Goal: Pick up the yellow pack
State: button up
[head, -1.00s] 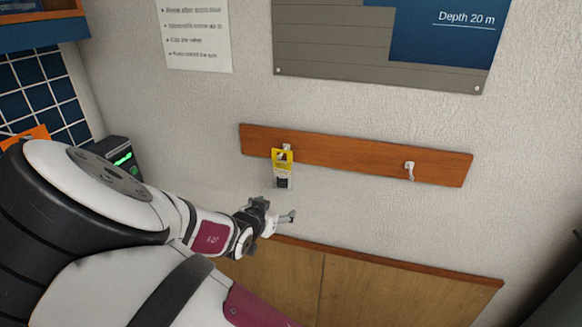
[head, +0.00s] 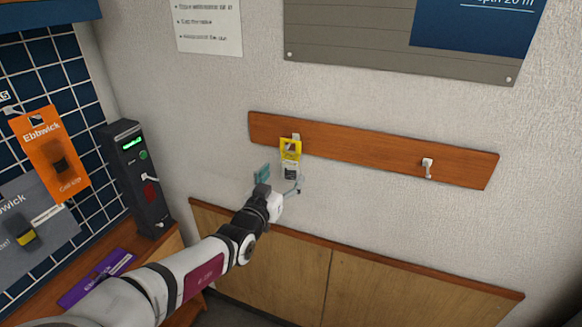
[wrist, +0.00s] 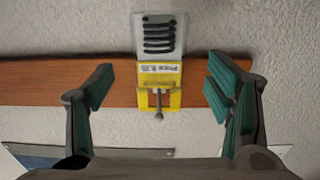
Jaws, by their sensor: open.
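The yellow pack (head: 291,150) hangs from the left hook on a wooden rail on the wall. It has a yellow top and a clear lower part with a dark item inside. In the wrist view the yellow pack (wrist: 158,75) lies between my two fingers, with the hook showing through its top. My gripper (head: 279,179) is open, just below and in front of the pack in the head view. In the wrist view my gripper (wrist: 160,90) has a teal-padded finger on each side, with clear gaps to the pack.
The wooden rail (head: 375,152) has a second, empty hook (head: 427,166) at right. An orange pack (head: 50,152) hangs on the left tiled panel. A dark device (head: 138,178) with a green display stands beside it. A purple pack (head: 95,278) lies on the lower-left shelf.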

aim_at(289, 166)
jog(key=shift+r+b+x, duration=0.2)
jog(key=shift+b+x, duration=0.45)
jog(key=shift+x, duration=0.85)
jog(key=shift+r+b+x, duration=0.25)
jog(key=shift+b+x, duration=0.35)
jog(key=shift+x, duration=0.9)
jog(key=c, duration=1.3)
